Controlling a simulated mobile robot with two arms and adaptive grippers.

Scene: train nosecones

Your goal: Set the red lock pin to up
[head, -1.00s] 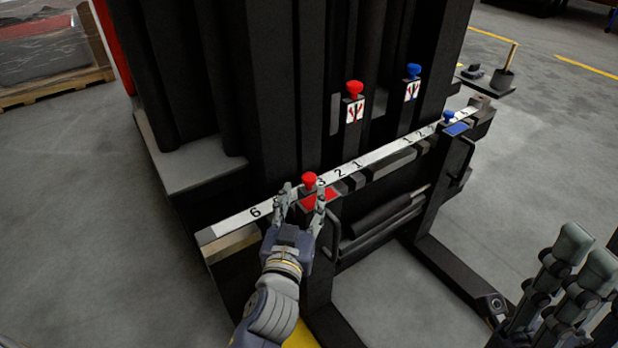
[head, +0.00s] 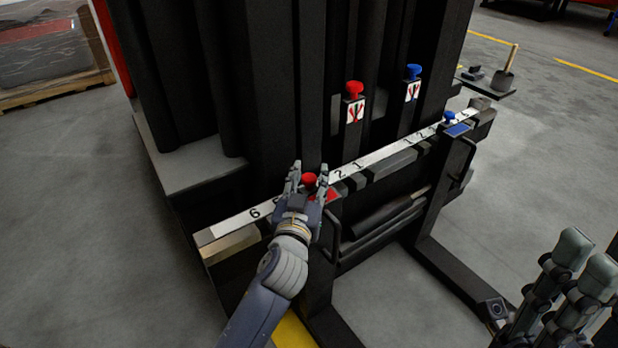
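The red lock pin (head: 309,179) is a round red knob on the red slider block (head: 331,196) of the left fork, along the white numbered rail (head: 232,223). My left gripper (head: 309,172) has its fingers on either side of the knob, apart from each other. I cannot tell whether the fingers touch the knob. The pin's shaft is hidden behind the gripper. My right gripper (head: 567,285) is at the lower right, well away from the pin, with its fingers apart and nothing between them.
A second red knob (head: 354,90) and a blue knob (head: 413,72) sit higher on the black mast. A blue pin (head: 449,117) is on the right fork's slider. A black handle (head: 330,236) stands just right of my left gripper. Open floor lies left.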

